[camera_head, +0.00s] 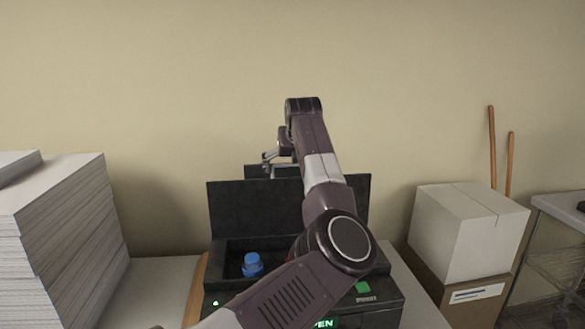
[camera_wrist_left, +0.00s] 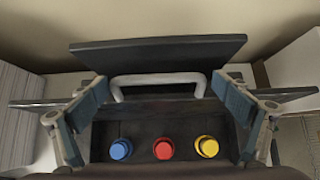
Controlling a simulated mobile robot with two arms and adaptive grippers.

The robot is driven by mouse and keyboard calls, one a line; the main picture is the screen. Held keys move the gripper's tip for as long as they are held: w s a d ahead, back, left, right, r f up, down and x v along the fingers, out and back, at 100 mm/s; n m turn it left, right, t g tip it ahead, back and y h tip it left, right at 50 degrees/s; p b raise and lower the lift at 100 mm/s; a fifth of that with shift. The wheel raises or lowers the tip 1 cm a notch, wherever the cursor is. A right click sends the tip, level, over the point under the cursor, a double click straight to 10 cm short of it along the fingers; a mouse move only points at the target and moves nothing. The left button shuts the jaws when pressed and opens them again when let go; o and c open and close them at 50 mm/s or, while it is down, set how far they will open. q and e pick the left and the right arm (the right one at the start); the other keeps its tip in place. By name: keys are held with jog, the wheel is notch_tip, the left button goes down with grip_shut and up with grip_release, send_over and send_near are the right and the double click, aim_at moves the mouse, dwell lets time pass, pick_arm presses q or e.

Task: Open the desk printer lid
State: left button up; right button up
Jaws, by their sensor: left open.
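The black desk printer (camera_head: 222,290) stands on the table in the head view, partly hidden by my left arm. Its dark lid (camera_head: 240,207) stands raised at the back, and the lid panel also shows in the wrist view (camera_wrist_left: 160,52). A light grey bar handle (camera_wrist_left: 165,78) shows in front of the panel. My left gripper (camera_head: 272,160) is above the lid's upper edge in the head view. In the wrist view its open fingers (camera_wrist_left: 163,95) are spread either side of the handle. I cannot tell whether they touch it. My right gripper is out of view.
Blue (camera_wrist_left: 121,149), red (camera_wrist_left: 163,149) and yellow (camera_wrist_left: 207,146) caps sit in the printer's open bay. Green lit letters (camera_head: 325,323) end in "PEN". A tall paper stack (camera_head: 62,230) stands left; boxes (camera_head: 462,235) and a wire rack (camera_head: 555,255) stand right.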

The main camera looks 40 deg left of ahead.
pick_arm(q)
jog(key=v, duration=1.2)
jog(key=shift+w+d+f, duration=0.1)
jog(key=shift+f, duration=0.05)
